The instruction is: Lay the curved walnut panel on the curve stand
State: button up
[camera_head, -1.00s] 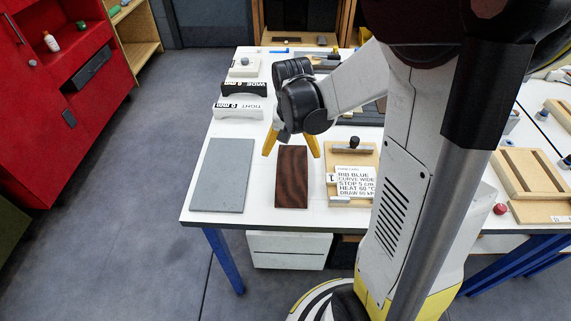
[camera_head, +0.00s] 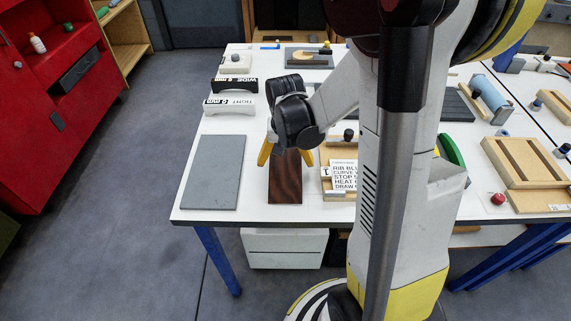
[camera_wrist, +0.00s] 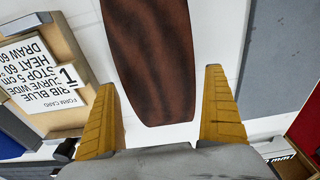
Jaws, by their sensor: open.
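The dark brown walnut panel (camera_head: 285,187) lies on the white table near its front edge. In the wrist view the panel (camera_wrist: 150,50) has bowed long edges and one end near my fingers. My gripper (camera_head: 286,158) is open and empty over the panel's far part. In the wrist view the yellow fingers of my gripper (camera_wrist: 160,85) stand apart, one on each side of the panel's line. A black arched stand marked WIDE (camera_head: 235,86) and a white arched stand marked TIGHT (camera_head: 230,106) sit behind at the left. Both look empty.
A grey slab (camera_head: 212,172) lies left of the panel. A wooden board with a form card (camera_head: 343,176) lies close on its right; the card reads CURVE WIDE in the wrist view. My arm hides part of the table. A wooden frame (camera_head: 530,165) lies far right.

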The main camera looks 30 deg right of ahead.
jog(key=shift+f, duration=0.2)
dwell(0.4)
jog(key=c, duration=1.2)
jog(key=shift+r, duration=0.1)
